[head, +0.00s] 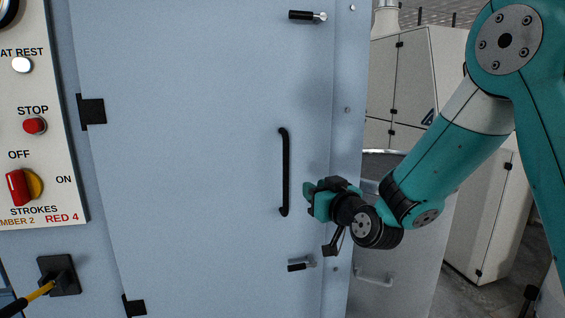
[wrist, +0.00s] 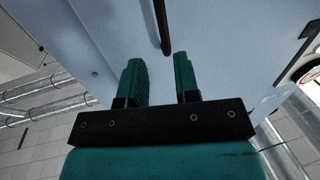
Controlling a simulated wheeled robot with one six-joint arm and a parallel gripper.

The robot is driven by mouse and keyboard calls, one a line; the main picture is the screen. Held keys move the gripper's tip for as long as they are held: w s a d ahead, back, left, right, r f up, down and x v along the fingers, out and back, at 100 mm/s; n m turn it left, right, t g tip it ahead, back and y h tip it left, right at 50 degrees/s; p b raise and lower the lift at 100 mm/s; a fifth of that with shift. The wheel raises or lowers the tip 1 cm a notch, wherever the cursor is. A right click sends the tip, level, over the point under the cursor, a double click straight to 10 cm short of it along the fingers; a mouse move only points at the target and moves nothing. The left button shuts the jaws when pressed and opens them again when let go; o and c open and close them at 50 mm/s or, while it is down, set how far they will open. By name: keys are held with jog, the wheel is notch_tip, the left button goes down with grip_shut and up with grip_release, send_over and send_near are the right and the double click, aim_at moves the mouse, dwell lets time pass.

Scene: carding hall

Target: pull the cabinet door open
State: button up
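The cabinet door (head: 200,150) is a large pale blue-grey panel in the head view, and it looks shut. Its black vertical bar handle (head: 284,172) is near its right edge. In the wrist view the handle (wrist: 162,28) lies beyond the fingertips, in line with the gap between them. My gripper (head: 310,192) is just right of the handle's lower half in the head view. The wrist view shows its two green fingers (wrist: 158,62) apart with nothing between them. I cannot tell the exact distance to the handle.
Black latches sit above (head: 307,16) and below (head: 300,266) the handle. Black hinges (head: 92,110) are on the door's left side. Pale cabinets (head: 425,85) stand behind my arm.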

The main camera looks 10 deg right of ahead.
aim_at(287, 171)
jog(key=w+a+p, duration=0.1)
jog(key=w+p, duration=0.1)
jog(key=w, duration=0.3)
jog(key=w+a+p, duration=0.1)
jog(key=w+p, duration=0.2)
jog(key=w, duration=0.2)
jog(key=w+a+p, duration=0.1)
jog(key=w+p, duration=0.2)
jog(key=w, duration=0.2)
jog(key=shift+w+a+r, duration=0.1)
jog(key=shift+w, duration=0.2)
jog(key=shift+w+a, duration=0.1)
jog(key=shift+w, duration=0.5)
grip_shut()
